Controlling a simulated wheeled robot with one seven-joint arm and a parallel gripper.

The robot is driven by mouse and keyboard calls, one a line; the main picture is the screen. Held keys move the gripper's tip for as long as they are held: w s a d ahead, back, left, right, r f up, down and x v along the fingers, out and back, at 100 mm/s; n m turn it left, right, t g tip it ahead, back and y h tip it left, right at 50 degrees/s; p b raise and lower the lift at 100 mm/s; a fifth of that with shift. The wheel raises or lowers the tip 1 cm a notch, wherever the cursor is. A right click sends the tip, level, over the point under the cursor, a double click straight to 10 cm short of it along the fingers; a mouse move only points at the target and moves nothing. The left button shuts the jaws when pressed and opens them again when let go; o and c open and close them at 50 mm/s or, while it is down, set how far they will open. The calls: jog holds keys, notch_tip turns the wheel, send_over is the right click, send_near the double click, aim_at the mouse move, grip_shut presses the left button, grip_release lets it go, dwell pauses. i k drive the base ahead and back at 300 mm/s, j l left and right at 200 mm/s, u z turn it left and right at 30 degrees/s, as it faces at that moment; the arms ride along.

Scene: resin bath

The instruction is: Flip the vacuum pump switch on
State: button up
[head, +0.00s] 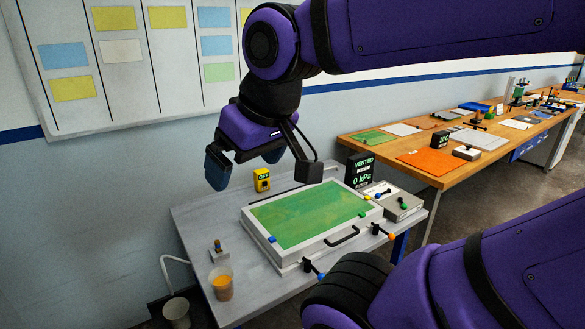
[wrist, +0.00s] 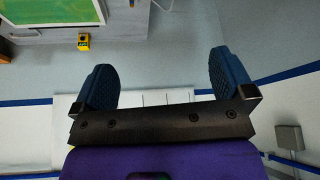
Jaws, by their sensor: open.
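A small yellow box (head: 261,180) with a dark label that seems to read OFF stands at the back of the grey table, behind the white-framed bath; it looks like the pump switch. It also shows at the upper left of the wrist view (wrist: 83,42). My gripper (head: 244,166) is open and empty, held above the table's back left part, left of and nearer than the yellow box in the picture. In the wrist view its two blue fingers (wrist: 161,78) are wide apart with nothing between them.
The bath (head: 253,237) has a green sheet, a black handle and clamps. A display (head: 360,171) reads VENTED, 0 kPa. A grey box with knobs (head: 397,203) is at right. A cup of orange liquid (head: 221,284) and a small brass-topped block (head: 218,253) stand at left.

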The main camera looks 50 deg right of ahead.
aim_at(403, 206)
jog(key=z, duration=2.2)
jog(key=i+l+u, duration=0.4)
jog(key=i+l, duration=0.35)
jog(key=l, duration=0.15)
